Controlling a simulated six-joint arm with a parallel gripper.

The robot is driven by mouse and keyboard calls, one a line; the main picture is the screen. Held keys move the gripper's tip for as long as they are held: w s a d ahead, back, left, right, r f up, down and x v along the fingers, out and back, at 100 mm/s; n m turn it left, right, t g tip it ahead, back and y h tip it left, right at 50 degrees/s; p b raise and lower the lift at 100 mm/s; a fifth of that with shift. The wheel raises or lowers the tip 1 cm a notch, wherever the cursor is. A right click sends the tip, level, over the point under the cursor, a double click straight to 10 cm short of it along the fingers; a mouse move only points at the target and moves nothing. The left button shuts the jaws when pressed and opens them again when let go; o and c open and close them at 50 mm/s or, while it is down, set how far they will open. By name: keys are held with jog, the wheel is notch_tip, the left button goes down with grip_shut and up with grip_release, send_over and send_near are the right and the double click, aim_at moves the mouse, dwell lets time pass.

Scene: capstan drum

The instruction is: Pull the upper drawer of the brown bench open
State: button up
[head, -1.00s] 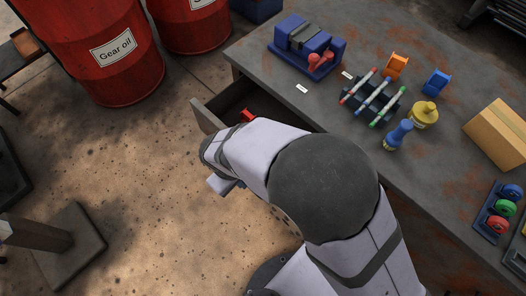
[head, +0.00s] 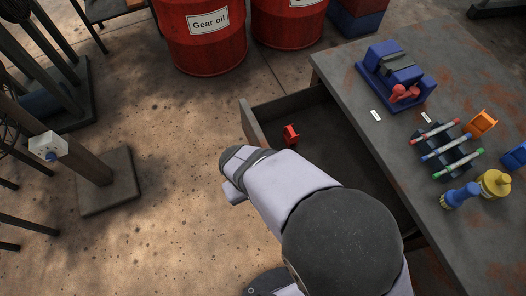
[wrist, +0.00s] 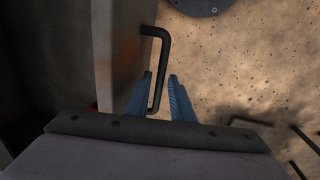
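The upper drawer (head: 318,122) of the bench stands pulled out, with its inside showing in the head view. A small red object (head: 290,134) lies in it. In the wrist view, the drawer's front panel (wrist: 117,45) is at the left, with a black bar handle (wrist: 164,50) on it. My gripper (wrist: 160,75) has its two blue fingers apart, one on each side of the handle's bar. A gap shows between the bar and the right finger. In the head view my arm hides the gripper, the handle and part of the drawer front.
Red oil drums (head: 203,38) stand behind. A post on a square base (head: 110,180) stands left. Floor between is clear.

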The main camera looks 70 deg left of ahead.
jog(key=shift+o, duration=0.2)
notch_tip(320, 180, up, 7)
jog(key=s, duration=0.1)
jog(key=shift+s+r, duration=0.15)
jog(key=shift+s, duration=0.05)
dwell(0.4)
jog(key=w+d+r+m+g+p, duration=0.1)
jog(key=w+d+r+m+p, duration=0.25)
jog(key=w+d, duration=0.65)
jog(key=w+d+r+m+p, duration=0.2)
jog(key=w+d+r+m, duration=0.35)
jog(key=w, duration=0.75)
jog(key=d+r+m+p, duration=0.2)
jog(key=d+m, duration=0.2)
jog(key=d, duration=0.8)
jog(key=w+d+r+m+g+p, duration=0.1)
jog(key=d+m, duration=0.4)
jog(key=d, duration=0.8)
jog(key=shift+w+r+p, duration=0.25)
jog(key=shift+r+p, duration=0.5)
jog(key=shift+p, duration=0.2)
